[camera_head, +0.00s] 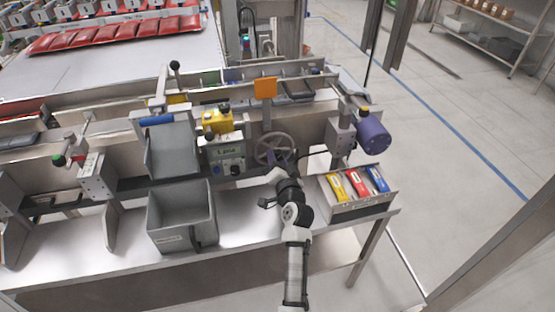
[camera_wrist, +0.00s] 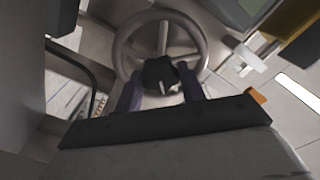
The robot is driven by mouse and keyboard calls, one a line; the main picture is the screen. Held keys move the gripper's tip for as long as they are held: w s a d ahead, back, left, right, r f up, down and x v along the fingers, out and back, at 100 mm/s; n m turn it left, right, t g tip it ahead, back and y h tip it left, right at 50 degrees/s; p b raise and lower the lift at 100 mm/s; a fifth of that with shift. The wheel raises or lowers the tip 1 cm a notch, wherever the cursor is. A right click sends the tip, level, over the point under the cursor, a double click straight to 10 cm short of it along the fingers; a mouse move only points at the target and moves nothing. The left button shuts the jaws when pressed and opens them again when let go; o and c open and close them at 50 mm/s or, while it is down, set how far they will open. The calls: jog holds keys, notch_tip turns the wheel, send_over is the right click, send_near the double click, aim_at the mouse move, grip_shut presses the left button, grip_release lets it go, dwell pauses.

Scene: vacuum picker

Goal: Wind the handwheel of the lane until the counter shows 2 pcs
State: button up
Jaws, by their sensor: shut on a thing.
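The grey handwheel (camera_head: 274,149) is on the front of the lane, right of the counter box. Its ring also shows in the wrist view (camera_wrist: 122,38). The counter (camera_head: 227,153) has a small pale display; its figure is too small to read surely. My gripper (camera_head: 283,160) is at the lower right of the wheel. In the wrist view, the purple fingers of my gripper (camera_wrist: 161,88) stand on either side of a black knob (camera_wrist: 160,72) at the wheel's near rim and are shut on it. The fingertips are partly hidden by the knob.
A grey bin (camera_head: 181,220) stands on the bench to the left. A tray (camera_head: 362,207) with yellow, red and blue items lies close right of my arm. A purple motor (camera_head: 374,135) juts out at the right. An orange plate (camera_head: 265,88) stands above the wheel.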

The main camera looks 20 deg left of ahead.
jog(key=o, duration=1)
jog(key=shift+c, duration=0.2)
jog(key=b+v, duration=0.4)
jog(key=v, duration=1)
